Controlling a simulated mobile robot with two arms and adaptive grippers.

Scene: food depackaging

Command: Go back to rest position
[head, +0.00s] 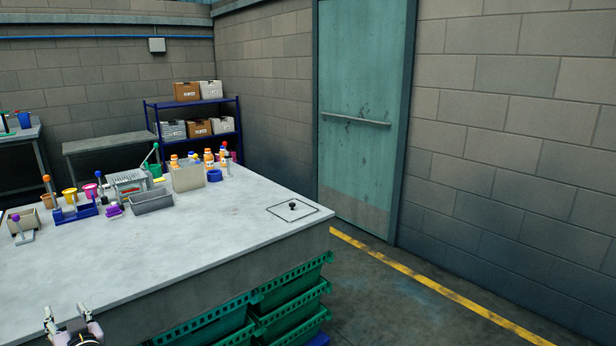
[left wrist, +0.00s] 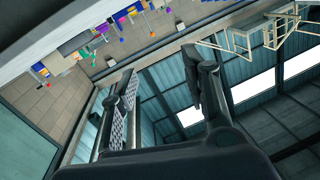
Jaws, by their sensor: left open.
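My left gripper (head: 67,313) shows at the bottom left of the head view, at the near side of the grey worktable (head: 190,235). Its two fingers are apart and point upward in the picture. In the left wrist view the open fingers (left wrist: 160,72) have nothing between them. That view is strongly tilted and shows walls and roof panels behind the fingers. My right gripper is in neither view.
A grey bin (head: 152,202), a beige box (head: 187,178) and several bottles stand toward the table's back. A square lid with a black knob (head: 292,205) is at its right corner. Green crates (head: 290,305) sit below. The table's near part is clear.

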